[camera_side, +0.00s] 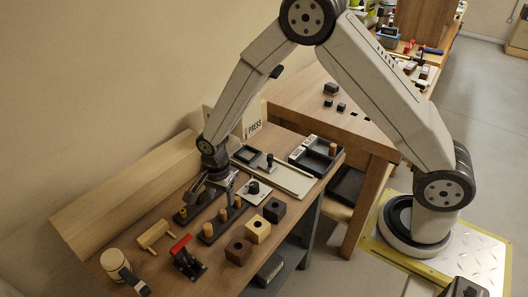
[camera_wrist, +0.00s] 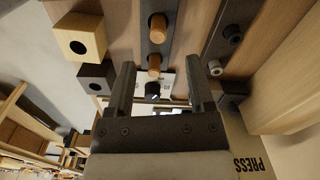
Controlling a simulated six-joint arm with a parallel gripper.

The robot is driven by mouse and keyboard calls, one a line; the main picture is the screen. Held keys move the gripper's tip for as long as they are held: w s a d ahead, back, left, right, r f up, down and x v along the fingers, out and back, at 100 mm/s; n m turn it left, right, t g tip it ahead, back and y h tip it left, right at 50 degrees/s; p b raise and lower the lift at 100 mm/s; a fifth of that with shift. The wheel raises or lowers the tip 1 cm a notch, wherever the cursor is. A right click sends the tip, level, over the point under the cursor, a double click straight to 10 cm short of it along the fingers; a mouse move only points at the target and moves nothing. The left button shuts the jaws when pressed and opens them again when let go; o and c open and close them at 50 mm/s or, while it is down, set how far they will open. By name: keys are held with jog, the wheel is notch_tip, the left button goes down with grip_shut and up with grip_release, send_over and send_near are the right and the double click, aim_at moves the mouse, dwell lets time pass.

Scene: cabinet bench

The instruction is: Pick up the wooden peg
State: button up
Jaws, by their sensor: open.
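Several wooden pegs stand upright in a dark rack (camera_side: 219,223) on the bench, among them one wooden peg (camera_side: 222,215). In the wrist view a wooden peg (camera_wrist: 154,66) stands between and just beyond my fingers, and another wooden peg (camera_wrist: 158,24) is farther up the same rack. My gripper (camera_side: 214,190) is open above the rack, pointing down. In the wrist view its two fingers (camera_wrist: 157,82) are apart with nothing held. In the side view my gripper partly hides the rack. I cannot tell the exact height gap between fingers and peg.
Cube blocks with holes, a light block (camera_side: 257,229) and dark blocks (camera_side: 238,249), stand beside the rack. A second rack (camera_wrist: 225,45) carries grey-topped pegs. A dark tray (camera_side: 315,156) sits behind.

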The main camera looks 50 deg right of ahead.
aim_at(223, 211)
jog(key=shift+f, duration=0.85)
jog(key=shift+f, duration=0.1)
jog(key=shift+s+a+f, duration=0.1)
jog(key=shift+f, duration=2.4)
jog(key=shift+c, duration=0.3)
grip_shut()
